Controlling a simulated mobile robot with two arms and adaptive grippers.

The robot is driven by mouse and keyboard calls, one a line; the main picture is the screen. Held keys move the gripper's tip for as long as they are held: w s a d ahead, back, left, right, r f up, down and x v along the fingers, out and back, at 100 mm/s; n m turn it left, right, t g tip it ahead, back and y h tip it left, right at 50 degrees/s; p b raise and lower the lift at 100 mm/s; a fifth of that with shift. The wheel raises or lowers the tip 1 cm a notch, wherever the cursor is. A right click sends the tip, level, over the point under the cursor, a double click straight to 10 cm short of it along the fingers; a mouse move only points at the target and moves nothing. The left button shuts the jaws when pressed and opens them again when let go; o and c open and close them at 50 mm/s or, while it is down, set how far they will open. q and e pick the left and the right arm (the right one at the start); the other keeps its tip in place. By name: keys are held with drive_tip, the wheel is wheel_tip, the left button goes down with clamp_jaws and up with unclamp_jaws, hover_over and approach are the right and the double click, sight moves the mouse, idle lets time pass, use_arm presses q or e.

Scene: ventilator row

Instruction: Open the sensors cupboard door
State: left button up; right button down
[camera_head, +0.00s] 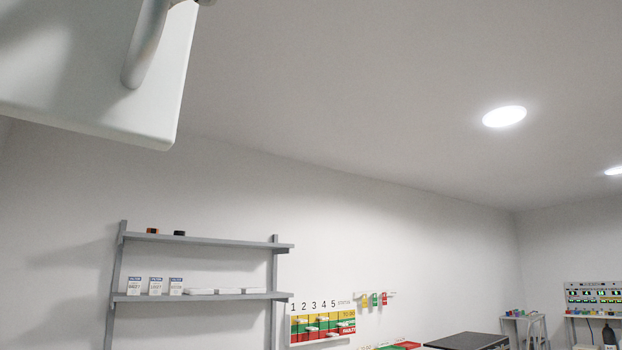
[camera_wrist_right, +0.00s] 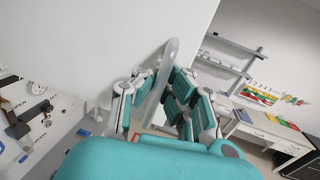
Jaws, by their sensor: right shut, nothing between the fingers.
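A white door panel with a rounded edge (camera_head: 95,95) fills the upper left of the head view. A curved grey bar handle (camera_head: 147,45) is mounted on it. In the right wrist view a white panel (camera_wrist_right: 85,40) fills the upper left, and the grey handle (camera_wrist_right: 172,58) rises just past my fingers. My right gripper (camera_wrist_right: 158,88), teal and white, is shut and empty close to the handle's lower part. Whether it touches the handle cannot be told. No sensors label shows on the panel. My left gripper is in neither view.
A grey wall shelf (camera_head: 200,240) with small boxes stands low in the head view, beside a coloured numbered board (camera_head: 322,328). In the right wrist view a panel with knobs and fittings (camera_wrist_right: 40,120) is at left and a white desk (camera_wrist_right: 265,130) at right.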

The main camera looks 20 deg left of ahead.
drive_tip(key=c, duration=2)
unclamp_jaws()
drive_tip(key=o, duration=0.6)
drive_tip(key=v, duration=1.2)
drive_tip(key=shift+d, duration=0.1)
